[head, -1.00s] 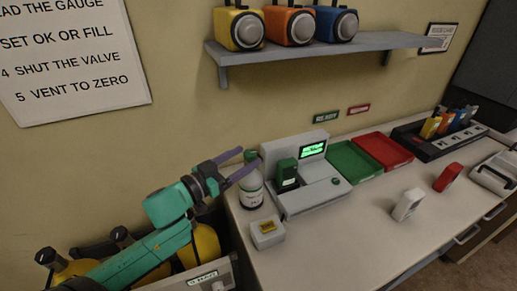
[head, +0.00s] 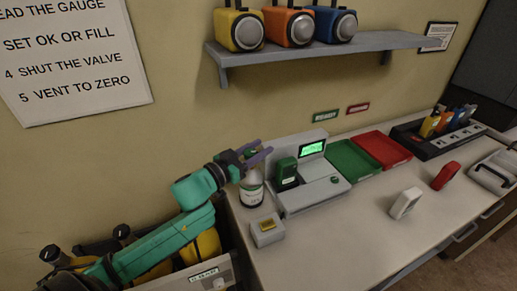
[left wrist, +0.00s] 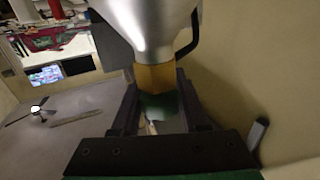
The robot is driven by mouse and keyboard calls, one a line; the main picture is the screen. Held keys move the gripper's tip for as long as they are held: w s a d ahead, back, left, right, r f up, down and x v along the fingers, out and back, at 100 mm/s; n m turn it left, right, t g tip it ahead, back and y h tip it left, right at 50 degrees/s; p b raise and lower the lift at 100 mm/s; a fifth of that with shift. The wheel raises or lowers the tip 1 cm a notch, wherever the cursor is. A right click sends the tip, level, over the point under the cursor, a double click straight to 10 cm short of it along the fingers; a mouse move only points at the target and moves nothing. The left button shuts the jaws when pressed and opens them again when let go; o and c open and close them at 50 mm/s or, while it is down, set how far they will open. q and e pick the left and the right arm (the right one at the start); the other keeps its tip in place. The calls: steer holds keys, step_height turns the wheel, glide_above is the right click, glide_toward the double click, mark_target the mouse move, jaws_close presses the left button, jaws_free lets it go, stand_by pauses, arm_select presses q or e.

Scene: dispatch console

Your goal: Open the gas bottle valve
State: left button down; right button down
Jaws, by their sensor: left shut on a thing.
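The right gripper is not in view.
Green (head: 353,162) and red (head: 382,148) trays lie farther right. A shelf (head: 320,45) holds three coloured canisters above.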

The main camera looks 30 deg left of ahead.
arm_select(q)
steer(key=n+y, duration=0.1)
steer(key=y, duration=0.1)
steer(key=shift+w+a+n+t+y, duration=0.1)
steer(key=shift+a+n+t+y, duration=0.1)
steer(key=shift+n+t+y, duration=0.2)
steer(key=n+y, duration=0.1)
steer(key=n+y+b, duration=0.1)
steer(key=y, duration=0.1)
steer(key=shift+a+f, duration=0.1)
steer(key=shift+a, duration=0.2)
steer(key=shift+a+n+y, duration=0.1)
steer(key=shift+n+y, duration=0.3)
steer(key=shift+y, duration=0.3)
steer(key=shift+c, duration=2.1)
jaws_free()
